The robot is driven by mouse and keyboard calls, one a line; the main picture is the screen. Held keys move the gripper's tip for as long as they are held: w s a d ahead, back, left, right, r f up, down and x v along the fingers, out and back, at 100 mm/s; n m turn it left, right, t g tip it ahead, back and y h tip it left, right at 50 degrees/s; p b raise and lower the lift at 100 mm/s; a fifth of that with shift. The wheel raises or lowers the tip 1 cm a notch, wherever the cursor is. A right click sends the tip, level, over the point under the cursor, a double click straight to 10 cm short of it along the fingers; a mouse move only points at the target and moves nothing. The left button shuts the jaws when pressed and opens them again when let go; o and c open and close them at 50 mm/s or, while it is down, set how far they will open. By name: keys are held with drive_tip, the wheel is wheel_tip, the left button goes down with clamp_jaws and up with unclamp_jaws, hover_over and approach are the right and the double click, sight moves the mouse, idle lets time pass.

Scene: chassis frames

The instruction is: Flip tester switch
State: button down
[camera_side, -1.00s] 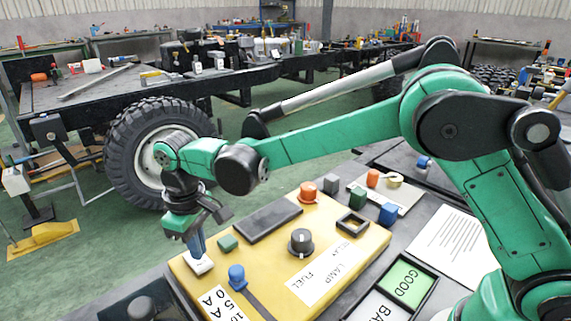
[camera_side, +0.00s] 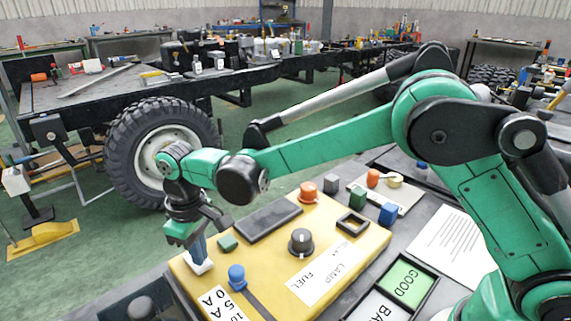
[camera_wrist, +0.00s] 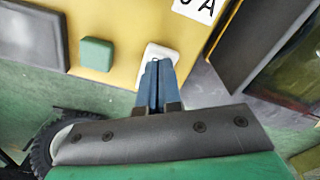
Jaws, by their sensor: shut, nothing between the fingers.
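The yellow tester box (camera_side: 335,238) stands on the dark bench, with a white switch piece (camera_side: 199,267) at its left corner. My gripper (camera_side: 200,258) points down at that white piece, its blue fingers shut together with nothing between them. In the wrist view the fingers (camera_wrist: 155,72) overlap the near part of the white switch piece (camera_wrist: 160,49). The fingers hide part of the switch, so I cannot tell whether they touch it or which way it is set.
A green button (camera_side: 228,243), a blue knob (camera_side: 237,277), a black dial (camera_side: 301,242) and an orange button (camera_side: 308,192) rise from the tester's top. A GOOD/BAD tray (camera_side: 407,283) and a printed sheet (camera_side: 447,246) lie to the right.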

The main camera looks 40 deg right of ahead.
drive_tip(key=shift+f, duration=0.55)
drive_tip(key=shift+r, duration=3.55)
drive_tip(key=shift+s+d+r, duration=0.1)
drive_tip(key=shift+d+r, duration=0.1)
drive_tip(key=shift+d, duration=0.1)
drive_tip(key=s+d+r+m+t, duration=0.2)
drive_tip(key=d, duration=0.3)
drive_tip(key=s+d+r+m+t, duration=0.1)
drive_tip(key=s+d+r, duration=0.2)
drive_tip(key=d, duration=0.2)
drive_tip(key=s+d+f+m+t, duration=0.2)
drive_tip(key=s+d+m+t, duration=0.1)
drive_tip(key=s+d, duration=0.4)
drive_tip(key=shift+f+t, duration=0.4)
drive_tip(key=shift+t, duration=0.2)
